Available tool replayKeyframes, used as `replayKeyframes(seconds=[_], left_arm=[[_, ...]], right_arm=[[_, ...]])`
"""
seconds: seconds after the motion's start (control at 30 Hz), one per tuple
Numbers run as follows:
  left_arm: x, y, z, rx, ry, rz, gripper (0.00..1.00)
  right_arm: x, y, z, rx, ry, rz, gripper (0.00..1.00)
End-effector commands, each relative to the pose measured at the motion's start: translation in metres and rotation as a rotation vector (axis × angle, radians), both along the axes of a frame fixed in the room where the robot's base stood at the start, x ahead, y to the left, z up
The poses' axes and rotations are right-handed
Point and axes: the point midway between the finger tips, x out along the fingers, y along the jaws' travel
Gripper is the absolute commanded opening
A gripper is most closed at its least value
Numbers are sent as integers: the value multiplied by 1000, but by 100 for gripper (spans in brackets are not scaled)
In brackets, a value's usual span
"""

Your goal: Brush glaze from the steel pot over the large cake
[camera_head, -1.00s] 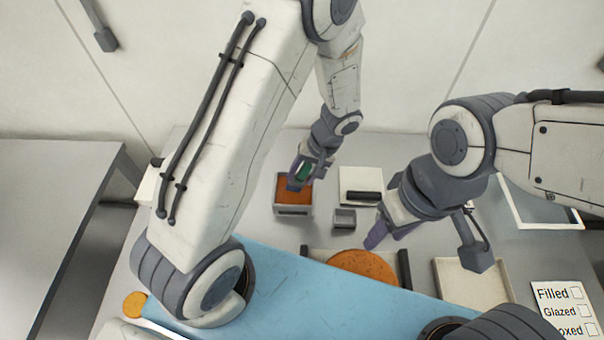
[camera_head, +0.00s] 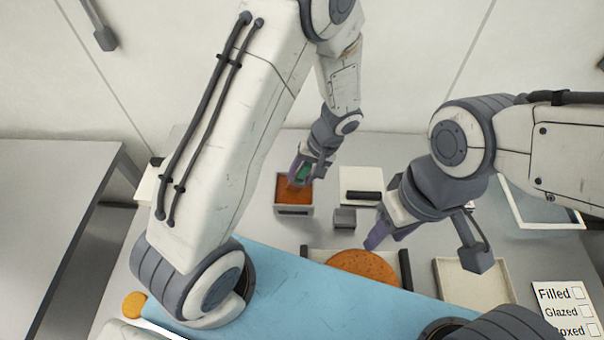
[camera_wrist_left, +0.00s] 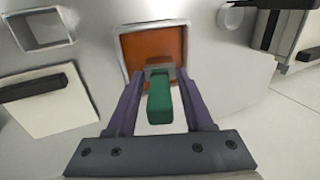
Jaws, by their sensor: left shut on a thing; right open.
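The steel pot (camera_head: 294,210) is a square metal container with orange-brown glaze in it, at the back of the table. It also shows in the left wrist view (camera_wrist_left: 183,48). My left gripper (camera_head: 303,172) is shut on the green-handled brush (camera_wrist_left: 159,102), directly over the pot. The grey head of the brush is at the glaze; whether it dips in is hard to tell. The large cake (camera_head: 362,265) is a flat orange-brown round, partly hidden by the blue surface's edge. My right gripper (camera_head: 380,238) is open and empty, just above and behind the cake.
A small empty metal box (camera_head: 344,219) and a white board with a dark bar (camera_head: 361,185) stand right of the pot. A pale tray (camera_head: 474,284) and a checklist card (camera_head: 566,308) lie at right. A small round (camera_head: 134,305) is at front left.

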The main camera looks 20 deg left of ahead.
Motion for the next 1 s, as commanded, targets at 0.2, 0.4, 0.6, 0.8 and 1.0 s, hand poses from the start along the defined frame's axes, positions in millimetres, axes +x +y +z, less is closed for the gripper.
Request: replayKeyframes(seconds=[0.2,0.4,0.6,0.8,1.0], left_arm=[[-1,0,-2,-2,3,0,0],[-1,0,-2,-2,3,0,0],[-1,0,2,-2,3,0,0],[0,0,19,-1,1,-1,0],[-1,0,36,0,1,1,0]], right_arm=[[0,0,-1,0,0,0,50],[0,0,-1,0,0,0,50],[0,0,3,0,0,0,50],[0,0,14,0,0,0,50],[0,0,25,0,0,0,50]])
